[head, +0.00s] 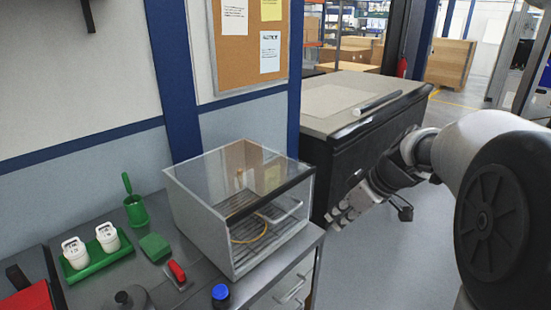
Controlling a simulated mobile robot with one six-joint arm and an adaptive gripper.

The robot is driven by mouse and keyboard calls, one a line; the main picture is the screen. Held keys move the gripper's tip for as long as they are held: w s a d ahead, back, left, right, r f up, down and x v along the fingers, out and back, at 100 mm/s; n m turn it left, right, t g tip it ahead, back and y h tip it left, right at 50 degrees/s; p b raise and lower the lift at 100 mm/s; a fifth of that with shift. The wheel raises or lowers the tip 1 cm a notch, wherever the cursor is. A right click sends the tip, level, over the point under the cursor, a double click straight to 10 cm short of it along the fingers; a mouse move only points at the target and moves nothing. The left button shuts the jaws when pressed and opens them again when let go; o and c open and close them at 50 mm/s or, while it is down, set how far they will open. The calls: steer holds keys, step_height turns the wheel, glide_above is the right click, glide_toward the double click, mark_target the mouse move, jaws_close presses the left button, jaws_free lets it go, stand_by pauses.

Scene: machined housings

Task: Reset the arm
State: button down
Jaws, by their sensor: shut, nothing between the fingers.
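My arm comes in from the right side of the head view. My gripper (340,216) hangs at its end, over the floor, right of the grey workbench and in front of the dark cabinet. It points down and to the left. Its fingers are shut with nothing between them. It is apart from the clear box and from everything on the bench.
A clear box (205,208) stands at the bench's right end. Left of it are a green tray (92,261) with two white housings, a green cup (137,214), a green block (155,246), a red-handled tool (177,272) and a blue-capped item (221,294). A dark cabinet (345,165) stands behind.

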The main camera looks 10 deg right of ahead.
steer(key=s+a+r+m+h, duration=0.25)
steer(key=s+a, duration=0.65)
steer(key=s, duration=0.6)
steer(key=s+a+f+m+h, duration=0.1)
steer(key=s+m, duration=0.3)
steer(key=s, duration=0.7)
steer(key=shift+s+a+f, duration=0.15)
steer(key=shift+s+f, duration=0.1)
steer(key=shift+f, duration=0.45)
